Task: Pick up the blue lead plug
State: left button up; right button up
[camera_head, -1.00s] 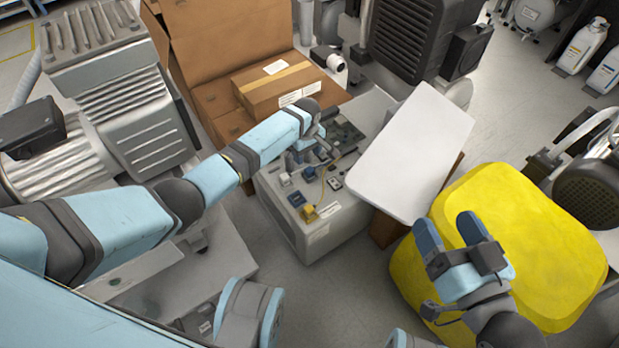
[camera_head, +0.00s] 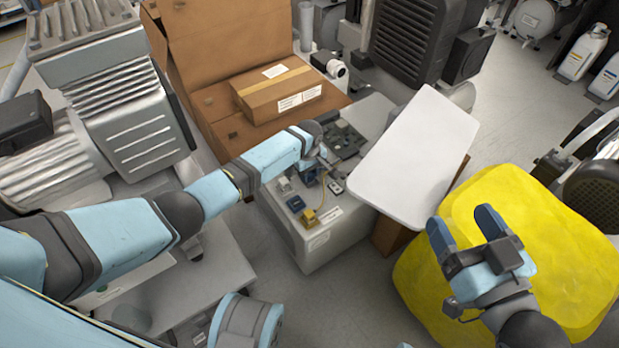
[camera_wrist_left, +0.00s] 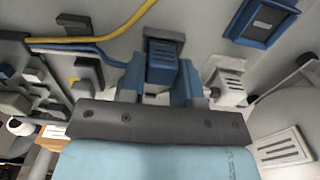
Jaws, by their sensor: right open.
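The blue lead plug (camera_wrist_left: 162,62) is a small blue block with dark slots in the left wrist view. It sits between the two blue fingers of my left gripper (camera_wrist_left: 158,82). The fingers flank it closely; whether they press on it I cannot tell. A blue lead (camera_wrist_left: 85,50) runs in from the left towards the fingers. In the head view my left gripper (camera_head: 318,168) is low over the grey unit's top (camera_head: 325,212), and its fingers largely hide the plug. My right gripper (camera_head: 465,228) is open and empty over the yellow block.
A blue block (camera_head: 296,203) and a yellow block (camera_head: 308,217) sit near the grey unit's front edge. A yellow cable (camera_wrist_left: 95,40) runs beside the blue lead. A white panel (camera_head: 415,160) stands to the right, a cardboard box (camera_head: 275,90) behind, and the yellow padded block (camera_head: 560,240) further right.

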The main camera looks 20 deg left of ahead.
pick_arm(q)
jog(key=c, duration=0.4)
jog(key=shift+r, duration=0.35)
notch_tip(320, 180, up, 6)
jog(key=p, duration=0.4)
jog(key=shift+r, duration=0.15)
notch_tip(320, 180, up, 13)
jog(key=p, duration=0.6)
pick_arm(e)
notch_tip(320, 180, up, 10)
jog(key=s+m+t, duration=0.2)
jog(key=m+t, duration=0.1)
jog(key=shift+a+f, duration=0.15)
jog(key=shift+f, duration=0.1)
